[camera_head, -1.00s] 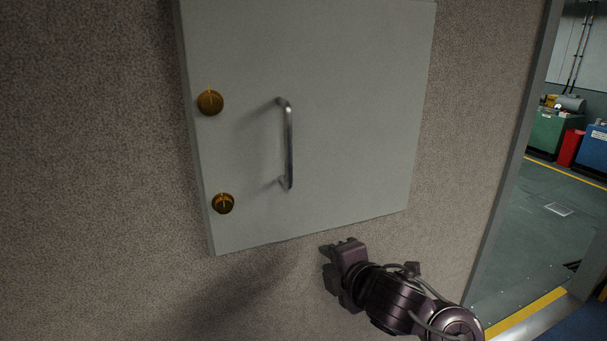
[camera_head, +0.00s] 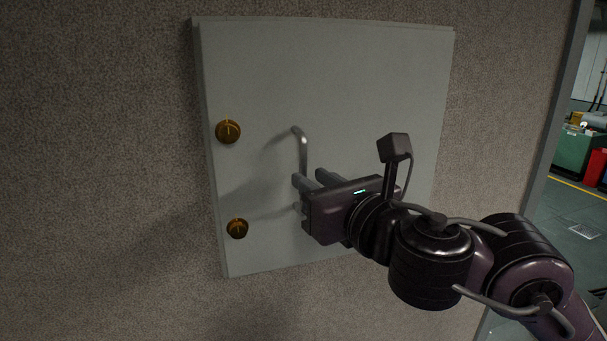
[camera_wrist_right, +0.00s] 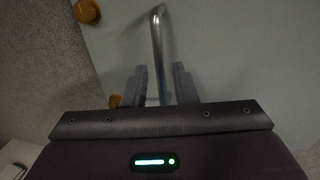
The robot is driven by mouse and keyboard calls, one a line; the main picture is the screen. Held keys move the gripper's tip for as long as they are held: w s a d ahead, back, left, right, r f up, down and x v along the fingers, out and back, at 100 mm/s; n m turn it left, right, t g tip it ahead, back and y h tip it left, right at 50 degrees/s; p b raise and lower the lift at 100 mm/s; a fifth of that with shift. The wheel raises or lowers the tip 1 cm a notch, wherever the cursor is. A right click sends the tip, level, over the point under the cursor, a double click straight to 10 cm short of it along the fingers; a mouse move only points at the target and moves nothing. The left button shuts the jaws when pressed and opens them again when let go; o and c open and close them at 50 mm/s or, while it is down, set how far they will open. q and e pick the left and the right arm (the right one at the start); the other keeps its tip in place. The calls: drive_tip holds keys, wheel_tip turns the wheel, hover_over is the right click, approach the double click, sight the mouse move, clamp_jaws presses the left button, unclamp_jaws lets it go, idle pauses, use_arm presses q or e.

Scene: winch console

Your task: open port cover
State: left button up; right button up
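The port cover (camera_head: 340,80) is a light grey square panel on the speckled wall, and it looks closed. Its vertical metal bar handle (camera_head: 303,150) stands out near the left side; its lower part is hidden behind my right gripper in the head view. Two orange-brown knobs, an upper one (camera_head: 228,131) and a lower one (camera_head: 237,228), sit along the left edge. My right gripper (camera_head: 308,181) is at the handle's lower half. In the right wrist view its two fingers (camera_wrist_right: 160,85) are apart on either side of the handle (camera_wrist_right: 157,40), with gaps showing. My left gripper is not in view.
The speckled wall (camera_head: 100,150) surrounds the cover. At the right a doorway opens onto a room with a green floor and a green cabinet (camera_head: 572,152). The space left of the cover is clear.

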sight(305, 175)
drive_tip(key=shift+x, duration=1.95)
clamp_jaws()
